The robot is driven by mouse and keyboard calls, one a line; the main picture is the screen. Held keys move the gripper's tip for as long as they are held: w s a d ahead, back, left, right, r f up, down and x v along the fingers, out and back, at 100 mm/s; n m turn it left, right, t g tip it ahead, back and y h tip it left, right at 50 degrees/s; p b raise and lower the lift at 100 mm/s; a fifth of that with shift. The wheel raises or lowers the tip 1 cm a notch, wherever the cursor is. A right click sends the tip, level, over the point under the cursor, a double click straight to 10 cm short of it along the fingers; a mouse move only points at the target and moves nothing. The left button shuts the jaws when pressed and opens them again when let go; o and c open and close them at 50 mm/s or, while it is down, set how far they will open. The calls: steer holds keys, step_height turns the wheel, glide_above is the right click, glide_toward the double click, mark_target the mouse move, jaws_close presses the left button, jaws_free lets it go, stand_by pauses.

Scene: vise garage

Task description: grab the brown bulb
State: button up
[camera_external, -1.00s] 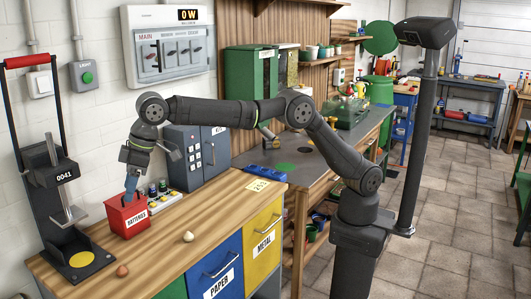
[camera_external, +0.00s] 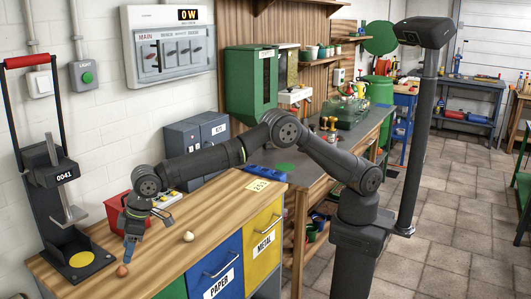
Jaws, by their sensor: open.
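The brown bulb (camera_external: 122,271) is a small reddish-brown round thing on the wooden bench top, near its front left edge. My gripper (camera_external: 130,252) points down just above and slightly right of it, with its blue-grey fingertips close to the bulb. The jaws are open and hold nothing. Whether the fingers touch the bulb cannot be told from this view. A cream-white bulb (camera_external: 188,236) lies on the bench to the right of my gripper.
The red batteries box (camera_external: 117,212) stands behind my gripper, partly hidden by it. The black press (camera_external: 62,215) with a yellow disc stands at the left. The bench between the white bulb and note is clear.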

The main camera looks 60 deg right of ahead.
mark_target(126, 268)
steer(key=shift+x, duration=0.95)
steer(key=x, duration=0.4)
steer(key=shift+w+d, duration=0.25)
steer(key=shift+x, duration=0.75)
steer(key=c, duration=1.1)
